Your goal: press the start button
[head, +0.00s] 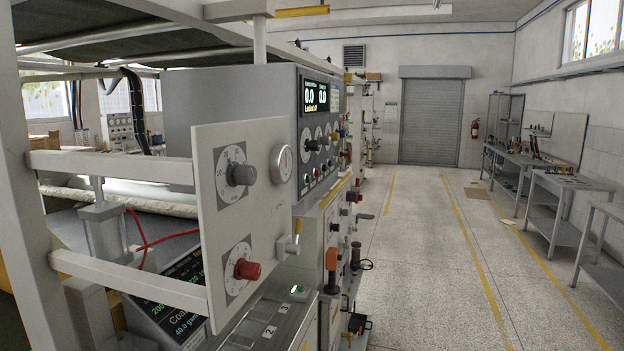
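A small button lit green (297,289) sits on top of a low grey control box (268,318), below and behind the pale upright panel. It may be the start button, but its label is too small to read. Two white keys marked with numbers lie beside it on the same box. The pale panel (262,200) carries a black knob, a red knob (247,269), a round gauge and a small lever. Neither of my grippers is in view.
A grey cabinet with a lit display (316,97) and several knobs stands behind the panel. A dark screen (180,290) is at lower left among frame bars. The floor aisle (430,250) is open toward a shutter door (431,115). Benches (560,195) line the right wall.

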